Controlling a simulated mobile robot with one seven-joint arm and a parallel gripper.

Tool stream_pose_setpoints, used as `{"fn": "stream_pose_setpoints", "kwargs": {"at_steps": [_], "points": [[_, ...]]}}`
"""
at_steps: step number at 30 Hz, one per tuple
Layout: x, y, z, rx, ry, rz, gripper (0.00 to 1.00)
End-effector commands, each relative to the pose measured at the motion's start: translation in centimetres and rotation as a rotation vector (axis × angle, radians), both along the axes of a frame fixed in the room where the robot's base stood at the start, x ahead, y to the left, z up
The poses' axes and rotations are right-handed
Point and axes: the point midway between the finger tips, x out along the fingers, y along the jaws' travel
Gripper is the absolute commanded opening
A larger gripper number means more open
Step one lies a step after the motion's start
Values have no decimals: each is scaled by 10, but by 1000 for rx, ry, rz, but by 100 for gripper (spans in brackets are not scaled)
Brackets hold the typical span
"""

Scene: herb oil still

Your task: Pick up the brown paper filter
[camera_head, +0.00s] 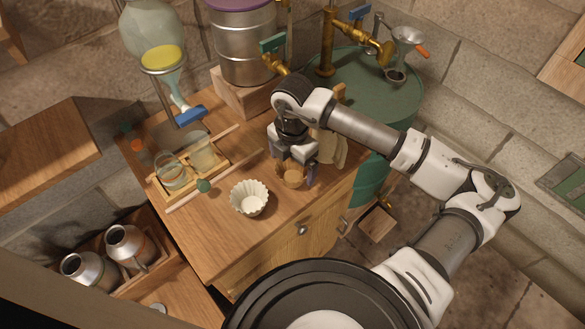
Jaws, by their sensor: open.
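The brown paper filter (292,178) is a small fluted cup on the wooden cabinet top, near its front right edge. My gripper (293,174) points down over it, with its jaws open and one finger on each side of the filter. I cannot tell whether the fingers touch it. The gripper body hides the filter's back part. A white fluted paper filter (249,198) sits a little to the left and stands apart from the brown one.
A wooden tray (188,183) with glass beakers (173,171) is left of the filters. A separating funnel (161,60) and steel pot (244,45) stand behind. A cloth (331,149) hangs close right of my gripper. Bare cabinet top (222,221) lies around the white filter.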

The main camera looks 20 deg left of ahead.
Motion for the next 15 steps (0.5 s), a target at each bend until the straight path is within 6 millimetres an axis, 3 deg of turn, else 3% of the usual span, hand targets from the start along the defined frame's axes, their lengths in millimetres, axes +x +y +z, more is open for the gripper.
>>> {"fn": "stream_pose_setpoints", "kwargs": {"at_steps": [9, 15], "points": [[0, 0, -8, 0, -1, 1, 98], [0, 0, -7, 0, -1, 1, 72]]}}
